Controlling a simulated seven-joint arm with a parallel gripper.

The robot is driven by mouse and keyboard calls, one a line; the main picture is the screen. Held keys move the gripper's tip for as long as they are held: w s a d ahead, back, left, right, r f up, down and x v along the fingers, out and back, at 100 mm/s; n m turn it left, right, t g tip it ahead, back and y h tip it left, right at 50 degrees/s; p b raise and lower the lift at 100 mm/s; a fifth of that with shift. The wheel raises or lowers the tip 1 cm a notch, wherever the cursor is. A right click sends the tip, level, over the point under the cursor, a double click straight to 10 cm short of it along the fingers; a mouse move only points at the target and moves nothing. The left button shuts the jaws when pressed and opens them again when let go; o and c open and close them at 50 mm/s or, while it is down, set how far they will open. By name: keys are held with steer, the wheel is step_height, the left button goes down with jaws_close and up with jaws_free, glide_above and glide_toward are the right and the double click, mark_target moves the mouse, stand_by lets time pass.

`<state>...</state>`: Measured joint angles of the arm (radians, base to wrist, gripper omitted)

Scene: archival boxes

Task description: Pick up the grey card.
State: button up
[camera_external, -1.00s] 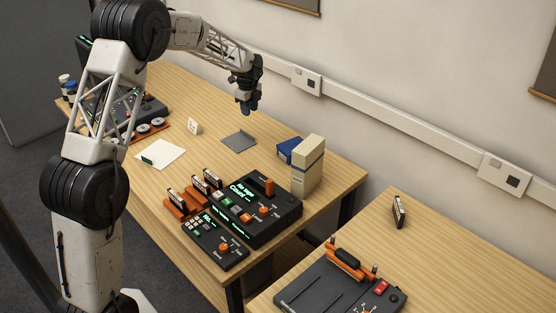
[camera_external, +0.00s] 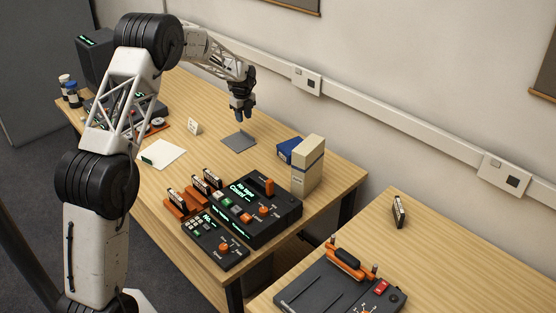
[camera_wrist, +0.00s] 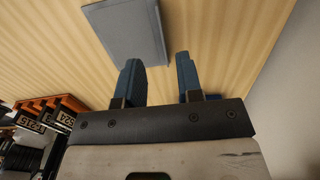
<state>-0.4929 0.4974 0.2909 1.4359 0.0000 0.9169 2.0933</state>
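The grey card (camera_external: 239,141) lies flat on the wooden table in the external view, with a raised edge along one side. In the wrist view the grey card (camera_wrist: 128,32) shows at the top, ahead of the fingertips and a little to the left. My gripper (camera_external: 242,115) hangs above the table, just over and behind the card, fingers pointing down. In the wrist view my gripper (camera_wrist: 159,72) has its two blue fingers apart with nothing between them. It does not touch the card.
A blue box (camera_external: 289,151) and a tall beige box (camera_external: 308,166) stand to the right of the card. A small white sign (camera_external: 194,126) and a white sheet (camera_external: 162,153) lie to its left. Black devices with orange knobs (camera_external: 258,211) stand in front. The wall is behind.

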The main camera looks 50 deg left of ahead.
mark_target(238, 140)
steer(key=shift+f, duration=1.1)
steer(key=shift+f, duration=0.1)
steer(key=shift+w+d+f, duration=0.1)
steer(key=shift+f, duration=2.45)
steer(key=shift+c, duration=0.2)
jaws_close()
